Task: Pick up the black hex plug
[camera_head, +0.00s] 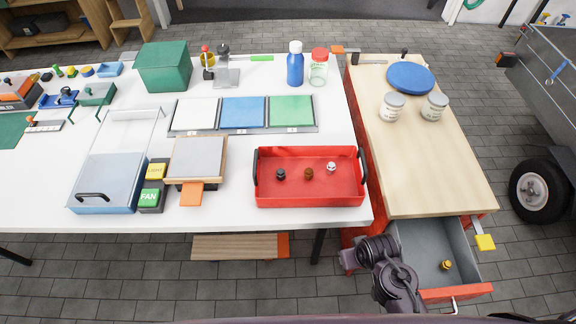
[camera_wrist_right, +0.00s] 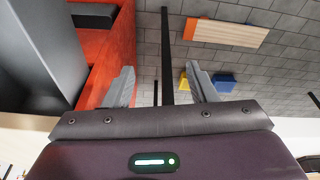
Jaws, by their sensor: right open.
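A small black plug (camera_head: 280,174) stands in the red tray (camera_head: 310,197) on the white table, at the tray's left. It is too small to make out a hex shape. A brown plug (camera_head: 309,173) and a white plug (camera_head: 331,167) stand to its right in the same tray. My right gripper (camera_head: 348,258) is low, in front of the tray and left of the open drawer, well apart from the plugs. In the right wrist view its two fingers (camera_wrist_right: 160,69) are spread with nothing between them. No plug shows in that view. My left gripper is not in view.
An open grey drawer (camera_head: 415,250) holding a yellow plug (camera_head: 446,265) juts out beneath the wooden bench top (camera_head: 430,160). Left of the tray stand a grey plate on a wooden stand (camera_head: 197,158) and green and yellow blocks. The tray's middle front is clear.

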